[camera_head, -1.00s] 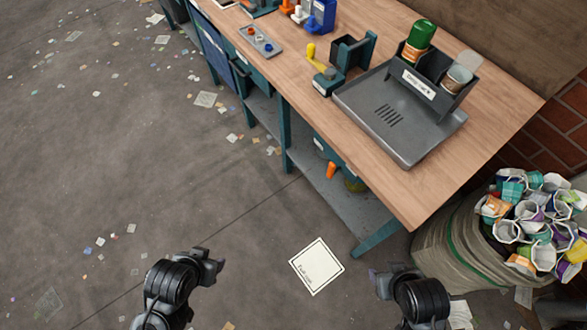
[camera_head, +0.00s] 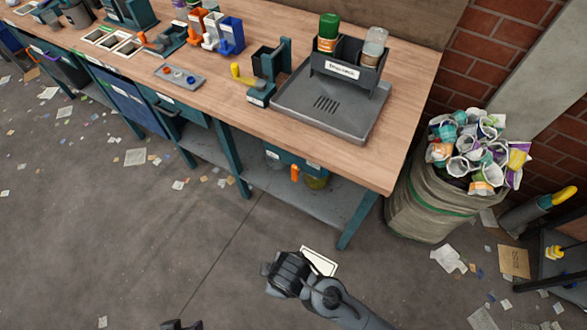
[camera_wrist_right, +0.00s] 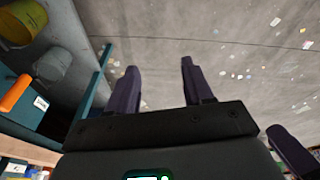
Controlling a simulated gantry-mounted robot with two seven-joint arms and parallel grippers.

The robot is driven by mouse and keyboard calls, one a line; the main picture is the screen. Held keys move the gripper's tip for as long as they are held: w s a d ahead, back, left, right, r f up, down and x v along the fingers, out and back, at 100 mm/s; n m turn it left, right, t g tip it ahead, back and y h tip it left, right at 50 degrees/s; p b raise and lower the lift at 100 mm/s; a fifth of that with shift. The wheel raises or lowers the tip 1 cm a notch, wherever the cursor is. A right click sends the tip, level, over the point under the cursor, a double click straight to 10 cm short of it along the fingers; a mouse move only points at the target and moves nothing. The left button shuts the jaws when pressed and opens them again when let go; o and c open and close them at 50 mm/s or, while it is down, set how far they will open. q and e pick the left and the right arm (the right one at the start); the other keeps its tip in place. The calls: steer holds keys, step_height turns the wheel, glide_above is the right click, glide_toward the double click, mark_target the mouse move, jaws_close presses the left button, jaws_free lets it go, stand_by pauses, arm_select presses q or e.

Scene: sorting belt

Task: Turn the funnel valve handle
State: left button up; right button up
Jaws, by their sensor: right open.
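An orange handle (camera_head: 295,173) shows under the workbench, beside a teal box (camera_head: 318,171) and a yellowish container (camera_head: 316,183). In the right wrist view the orange handle (camera_wrist_right: 15,93) is at the left edge, next to the teal box (camera_wrist_right: 22,118). A yellow handle (camera_head: 240,72) is on a teal device on the bench top. I cannot tell which is the funnel valve handle. My right gripper (camera_wrist_right: 158,68) is open and empty over the floor, apart from both handles. Only a dark bit of my left arm shows at the bottom edge.
The wooden workbench (camera_head: 390,160) has a grey drain tray (camera_head: 300,108) with two bottles and a lower shelf (camera_head: 300,203). A sack of cups (camera_head: 420,212) stands right of it. A leg (camera_head: 357,222) bounds the shelf. Open floor lies in front, with scattered scraps.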

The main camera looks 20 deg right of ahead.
steer(key=w+a+f+n+h+b, duration=0.1)
steer(key=a+f+n+h, duration=0.15)
steer(key=a+n, duration=0.35)
steer(key=n+t+h+b, duration=0.4)
steer(key=n+t+h, duration=0.5)
steer(key=h, duration=0.4)
glide_toward(294, 169)
steer(key=b+x, duration=0.2)
steer(key=b, duration=0.1)
steer(key=b+x, duration=0.3)
steer(key=b, duration=0.1)
steer(key=b+x, duration=0.3)
steer(key=shift+f, duration=0.3)
steer(key=shift+b+x, duration=1.05)
steer(key=shift+b, duration=0.05)
steer(key=shift+w+d+r, duration=0.25)
steer(key=shift+r, duration=0.05)
